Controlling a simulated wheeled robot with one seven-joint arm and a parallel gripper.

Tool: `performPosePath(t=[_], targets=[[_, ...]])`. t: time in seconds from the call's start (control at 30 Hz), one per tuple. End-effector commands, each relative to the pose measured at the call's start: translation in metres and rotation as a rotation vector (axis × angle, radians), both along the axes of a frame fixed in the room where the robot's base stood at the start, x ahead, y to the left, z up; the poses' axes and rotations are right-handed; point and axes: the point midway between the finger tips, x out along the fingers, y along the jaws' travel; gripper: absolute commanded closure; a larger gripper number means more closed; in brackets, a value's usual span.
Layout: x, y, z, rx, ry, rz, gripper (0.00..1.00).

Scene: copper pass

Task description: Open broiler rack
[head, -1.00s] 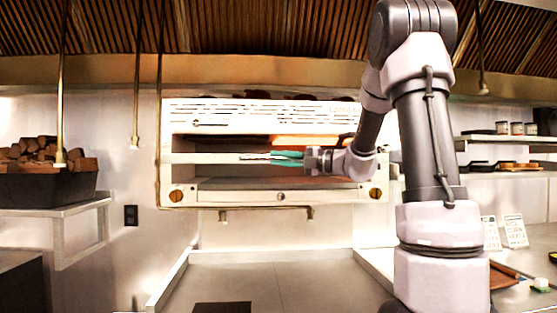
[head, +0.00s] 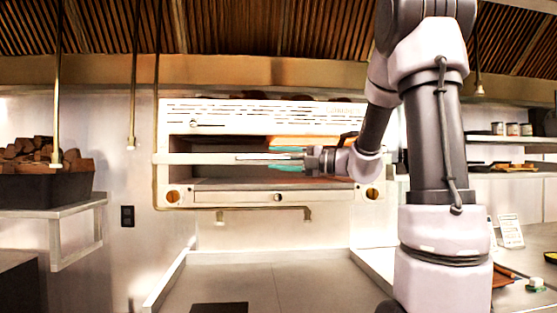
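The broiler (head: 262,112) is a pale metal wall unit with a slotted top panel and an open dark cavity. Its rack shows as a pale horizontal front bar (head: 205,158) across the cavity, its left end reaching slightly past the housing's left edge. My gripper (head: 286,158) comes in from the right at the bar's right half. One teal finger shows above the bar and one below it. Whether the fingers press on the bar is not clear. The bar's right part is partly hidden by my wrist.
A grey counter (head: 275,280) lies below, mostly clear, with a dark flat item (head: 219,308) at its front. A box of firewood (head: 45,185) sits on a left shelf. Rods hang from above. Small jars (head: 512,129) stand on the right shelf.

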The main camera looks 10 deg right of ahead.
Motion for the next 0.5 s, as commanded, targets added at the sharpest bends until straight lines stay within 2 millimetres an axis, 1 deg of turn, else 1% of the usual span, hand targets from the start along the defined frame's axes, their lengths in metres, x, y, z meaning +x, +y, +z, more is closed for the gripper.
performPosePath(t=[0.27, 0.37, 0.47, 0.5], targets=[[-0.001, -0.002, -0.001, -0.001, 0.002, 0.001, 0.50], [-0.006, -0.012, -0.002, -0.001, 0.001, -0.003, 0.50], [-0.015, -0.028, -0.004, -0.001, 0.003, -0.003, 0.50], [-0.019, -0.036, -0.004, -0.001, 0.002, -0.004, 0.50]])
